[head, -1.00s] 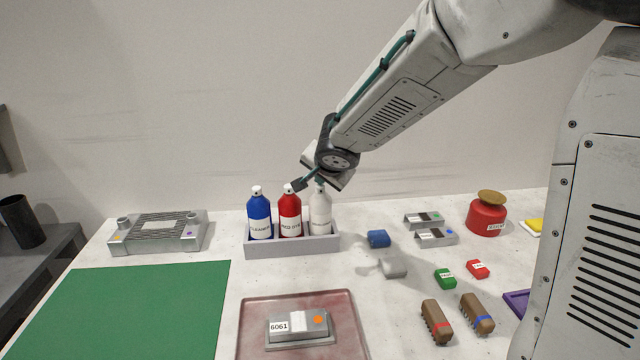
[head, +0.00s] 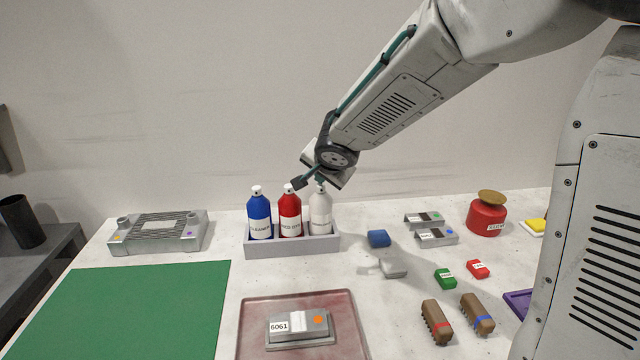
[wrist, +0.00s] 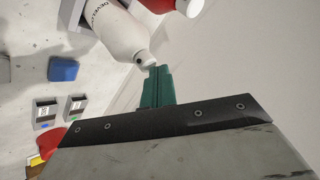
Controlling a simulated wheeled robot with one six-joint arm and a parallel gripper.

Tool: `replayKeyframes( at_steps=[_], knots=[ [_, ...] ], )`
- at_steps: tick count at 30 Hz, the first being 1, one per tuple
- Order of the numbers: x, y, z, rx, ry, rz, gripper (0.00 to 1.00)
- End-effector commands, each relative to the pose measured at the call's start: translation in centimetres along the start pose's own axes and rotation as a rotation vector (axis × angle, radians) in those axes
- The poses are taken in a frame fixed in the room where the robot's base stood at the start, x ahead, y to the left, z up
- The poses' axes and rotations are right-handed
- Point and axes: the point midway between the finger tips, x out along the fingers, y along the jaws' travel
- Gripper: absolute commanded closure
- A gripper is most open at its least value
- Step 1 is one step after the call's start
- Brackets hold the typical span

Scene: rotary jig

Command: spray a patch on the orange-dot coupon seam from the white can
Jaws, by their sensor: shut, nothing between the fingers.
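The white can (head: 320,210) stands upright at the right end of the grey rack, its top partly hidden by my gripper. The orange-dot coupon (head: 285,337) lies on the reddish tray, marked 6061. It has an orange dot (head: 318,319) on its right and a white band (head: 302,322) across its middle.
Blue (head: 259,213) and red (head: 290,213) cans share the rack (head: 290,244), left of the white can. A blue block (head: 379,238) and a pale block (head: 393,267) lie to the right. The reddish tray (head: 255,310) is in front. A green mat (head: 130,310) covers the left.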

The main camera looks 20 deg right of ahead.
Motion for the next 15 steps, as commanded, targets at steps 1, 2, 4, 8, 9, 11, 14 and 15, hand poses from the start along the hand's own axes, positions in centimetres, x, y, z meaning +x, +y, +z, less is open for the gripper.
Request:
replayKeyframes(
  at_steps=[1,2,4,8,9,11,14,15],
  knots=[
    [-0.2,-0.2,-0.2,0.001,0.002,-0.001,1.00],
    [-0.4,-0.3,-0.3,0.003,0.003,-0.001,1.00],
    [-0.9,-0.7,-0.8,0.003,0.004,-0.002,1.00],
    [-1.8,-1.4,-1.4,0.002,0.003,-0.003,1.00],
    [-2.1,-1.6,-1.6,0.002,0.003,-0.002,1.00],
    [-2.6,-1.9,-1.9,0.002,0.003,-0.003,1.00],
    [-3.2,-2.4,-2.4,0.002,0.002,-0.003,1.00],
    [-3.5,-2.6,-2.6,0.002,0.002,-0.002,1.00]
  ],
)
